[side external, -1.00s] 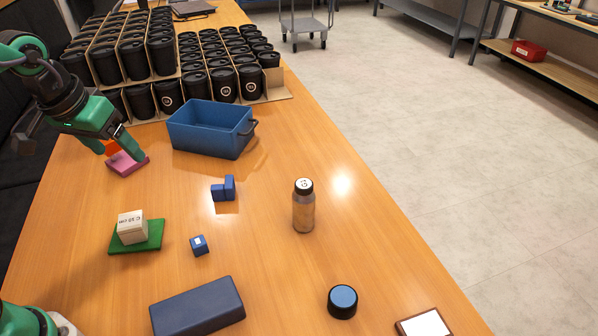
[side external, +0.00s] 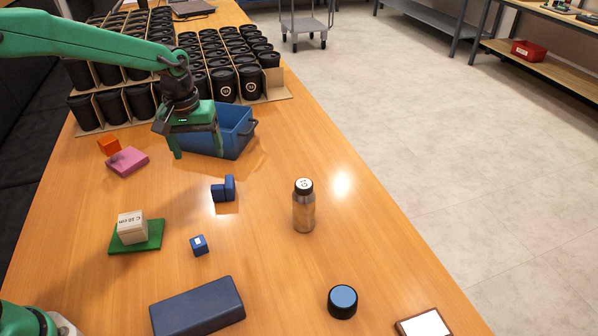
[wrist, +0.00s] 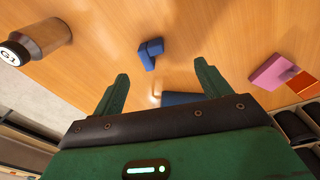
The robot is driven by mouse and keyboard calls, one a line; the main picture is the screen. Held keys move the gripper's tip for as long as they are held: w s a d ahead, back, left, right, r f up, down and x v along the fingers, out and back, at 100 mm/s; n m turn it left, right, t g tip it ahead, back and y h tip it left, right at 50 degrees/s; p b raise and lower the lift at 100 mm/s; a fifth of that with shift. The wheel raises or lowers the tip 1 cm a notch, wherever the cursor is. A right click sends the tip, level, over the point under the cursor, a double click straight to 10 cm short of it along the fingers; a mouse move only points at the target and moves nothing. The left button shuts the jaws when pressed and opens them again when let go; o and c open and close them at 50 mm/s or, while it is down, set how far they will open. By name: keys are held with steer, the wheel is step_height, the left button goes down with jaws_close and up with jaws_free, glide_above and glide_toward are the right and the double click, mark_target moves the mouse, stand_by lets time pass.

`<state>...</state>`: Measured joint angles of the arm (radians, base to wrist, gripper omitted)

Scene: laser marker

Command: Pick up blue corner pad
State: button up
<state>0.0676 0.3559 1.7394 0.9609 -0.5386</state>
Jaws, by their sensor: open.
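The blue corner pad (side external: 223,190) is a small L-shaped blue piece lying on the wooden table, in front of the blue bin. It also shows in the wrist view (wrist: 150,52), beyond the fingertips and roughly between them. My gripper (side external: 198,153) is open and empty, fingers pointing down. In the side view it is in front of the blue bin's near wall, up and left of the corner pad, not touching it. Both fingers show in the wrist view (wrist: 161,71).
The blue bin (side external: 238,143) stands behind the pad. A pink pad (side external: 127,161) and orange block (side external: 108,145) lie left. A small blue cube (side external: 199,245), a green pad with a cream block (side external: 131,228), and a bottle (side external: 304,207) stand nearer. Table around the corner pad is clear.

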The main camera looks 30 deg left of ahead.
steer(key=n+g, duration=0.1)
glide_above(222, 185)
steer(key=f, duration=0.6)
steer(key=shift+a+f, duration=0.25)
steer(key=shift+f, duration=1.3)
steer(key=shift+w+f, duration=0.2)
steer(key=shift+f, duration=2.4)
steer(key=c, duration=1)
steer(key=shift+r, duration=0.2)
steer(key=shift+c, duration=0.2)
